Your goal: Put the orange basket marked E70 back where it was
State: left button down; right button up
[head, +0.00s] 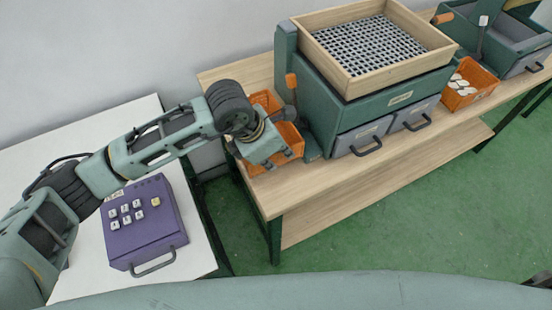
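An orange basket (292,137) stands on the wooden bench at its left end, beside the green machine. My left arm reaches across from the left, and my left gripper (279,158) is at this basket, covering much of it. The gripper hides the basket's middle, and I cannot tell whether the fingers hold its wall. A second orange basket (484,84) with several white round pieces stands right of the machine. No E70 mark is readable on either basket.
The green machine (325,97) carries a wooden tray with a grid (330,55) and has two grey drawers. A purple box with keys (160,235) lies on the white table (95,275). The lower shelf (350,195) is clear. Another green machine (505,62) stands at the far right.

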aim_at(279, 166)
pick_arm(q)
notch_tip(279, 166, down, 3)
jog(key=shift+f+p, duration=0.1)
jog(key=shift+p, duration=0.25)
jog(key=shift+w+f, duration=0.1)
jog(key=shift+f, duration=0.2)
jog(key=c, duration=2.5)
grip_release()
jog(key=shift+f, duration=0.2)
jog(key=o, duration=0.5)
jog(key=shift+r, duration=0.1)
pick_arm(e)
jog(key=shift+w+a+r, duration=0.15)
jog(key=shift+w, duration=0.25)
jog(key=shift+w+a+r, duration=0.1)
jog(key=shift+w+a, duration=0.05)
jog(key=shift+w, duration=0.2)
pick_arm(q)
jog(key=shift+r, duration=0.15)
jog(key=shift+a+r, duration=0.1)
jog(key=shift+r, duration=0.15)
jog(key=b+v, duration=0.2)
jog(key=v, duration=0.9)
jog(key=shift+a+r, duration=0.1)
jog(key=shift+r, duration=0.1)
pick_arm(e)
notch_tip(279, 166, down, 2)
jog(key=shift+w+d+f, duration=0.1)
